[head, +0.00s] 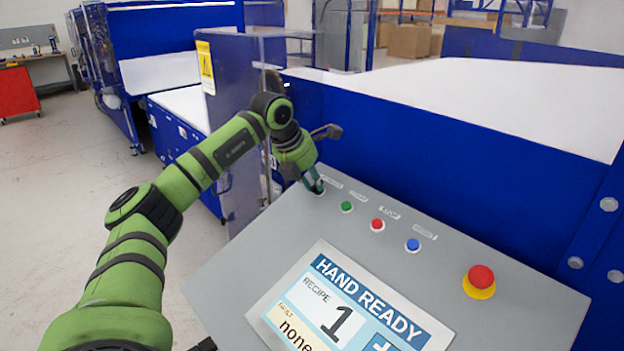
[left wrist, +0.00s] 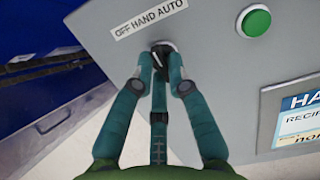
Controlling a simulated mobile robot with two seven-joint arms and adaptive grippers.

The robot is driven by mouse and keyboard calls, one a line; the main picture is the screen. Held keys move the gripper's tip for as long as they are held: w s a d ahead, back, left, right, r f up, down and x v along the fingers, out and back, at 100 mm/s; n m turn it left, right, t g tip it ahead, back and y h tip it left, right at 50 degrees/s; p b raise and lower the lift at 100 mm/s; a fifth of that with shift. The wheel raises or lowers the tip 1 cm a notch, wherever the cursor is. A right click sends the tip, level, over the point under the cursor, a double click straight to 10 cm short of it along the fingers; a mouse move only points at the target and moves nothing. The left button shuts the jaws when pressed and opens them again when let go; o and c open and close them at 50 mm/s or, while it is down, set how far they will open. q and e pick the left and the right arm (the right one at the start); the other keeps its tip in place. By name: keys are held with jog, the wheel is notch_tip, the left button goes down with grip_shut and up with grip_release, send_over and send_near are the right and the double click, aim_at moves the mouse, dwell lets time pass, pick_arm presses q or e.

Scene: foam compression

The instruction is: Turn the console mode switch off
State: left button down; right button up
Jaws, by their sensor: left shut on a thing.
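The grey console (head: 240,265) stands in front of me, and its screen (head: 345,310) reads HAND READY, recipe 1, fault none. The mode switch (left wrist: 162,48) is a small dark knob at the console's upper left, below a label (left wrist: 150,15) reading OFF HAND AUTO. My left gripper (head: 317,188) reaches down to it from the left. In the left wrist view the fingers (left wrist: 160,72) are closed on the switch from both sides. My right gripper is not in view.
A green button (head: 347,207), a red button (head: 377,225) and a blue button (head: 413,245) run rightward from the switch. A red emergency stop (head: 480,280) on a yellow base sits farther right. A blue machine wall (head: 440,170) rises behind the console.

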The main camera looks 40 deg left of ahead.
pick_arm(q)
jog(key=n, duration=0.4)
jog(key=shift+r+n+y, duration=0.2)
jog(key=shift+n+y, duration=0.1)
jog(key=shift+n, duration=2)
jog(key=c, duration=1.2)
grip_release()
jog(key=shift+f, duration=0.1)
jog(key=v, duration=1.2)
jog(key=shift+w+d, duration=0.15)
jog(key=shift+d, duration=0.05)
